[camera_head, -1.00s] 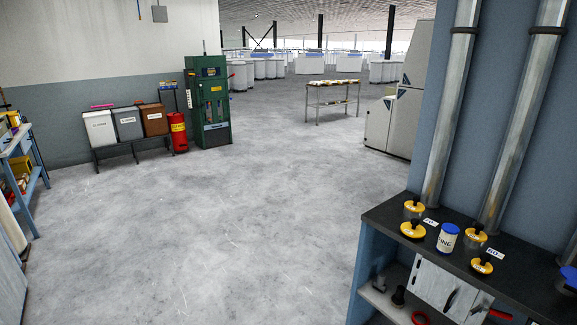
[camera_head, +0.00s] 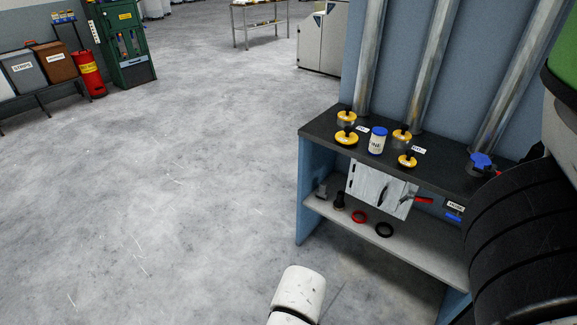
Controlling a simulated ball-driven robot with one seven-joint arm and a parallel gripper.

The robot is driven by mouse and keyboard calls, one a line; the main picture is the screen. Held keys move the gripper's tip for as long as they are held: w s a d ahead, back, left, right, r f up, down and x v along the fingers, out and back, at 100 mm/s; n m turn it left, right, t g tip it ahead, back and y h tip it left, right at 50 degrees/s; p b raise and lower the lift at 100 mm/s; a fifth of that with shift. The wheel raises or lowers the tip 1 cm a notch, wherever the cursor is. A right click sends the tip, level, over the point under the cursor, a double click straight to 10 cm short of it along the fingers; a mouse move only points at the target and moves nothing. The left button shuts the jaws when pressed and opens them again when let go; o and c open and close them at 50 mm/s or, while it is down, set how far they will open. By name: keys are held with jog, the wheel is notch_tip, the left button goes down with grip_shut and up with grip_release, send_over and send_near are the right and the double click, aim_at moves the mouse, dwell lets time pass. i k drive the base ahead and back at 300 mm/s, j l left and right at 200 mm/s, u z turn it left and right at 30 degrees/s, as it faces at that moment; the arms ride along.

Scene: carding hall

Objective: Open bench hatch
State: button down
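The bench (camera_head: 320,128) stands at the right, with a dark top and blue sides, against a blue wall. Below its top is a small white hatch (camera_head: 370,186) with dark upright handles; it looks shut, though its edges are too small to be sure. A red handle-like part (camera_head: 424,200) shows just right of it. A white rounded part of my arm shows at the bottom, in front of the bench and apart from it. My gripper is not in view.
A red ring (camera_head: 359,216) and a black ring (camera_head: 384,229) lie on the lower shelf (camera_head: 340,222). Metal pipes (camera_head: 430,70) rise behind. Open floor (camera_head: 170,210) lies left.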

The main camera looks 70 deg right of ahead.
aim_at(380, 186)
jog(key=z, duration=2.15)
